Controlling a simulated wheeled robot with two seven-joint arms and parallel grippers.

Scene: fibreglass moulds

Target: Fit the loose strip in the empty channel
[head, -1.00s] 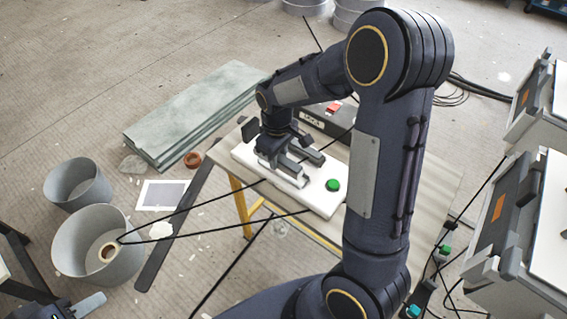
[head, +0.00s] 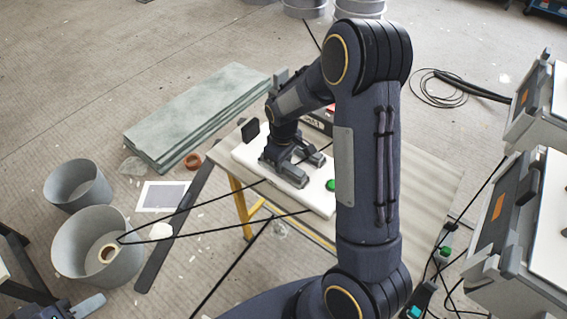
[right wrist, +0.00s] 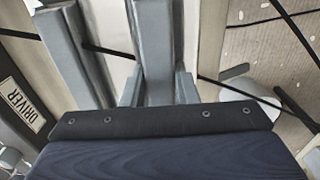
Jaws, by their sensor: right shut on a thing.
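My right gripper (head: 292,172) is low over the white board (head: 318,203) on the table. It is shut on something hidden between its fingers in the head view. In the right wrist view, the right gripper's grey fingers (right wrist: 112,30) run up to the top edge. A thin black line (right wrist: 230,87) crosses behind them, and I cannot tell whether it is the loose strip. I cannot make out an empty channel; arm and gripper cover part of the board. My left gripper (head: 88,306) is at the bottom left corner, away from the board, its jaws unclear.
Grey buckets (head: 76,186) and green-grey slabs (head: 195,112) are at left. Thin black lines (head: 215,227) cross the space before the table.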

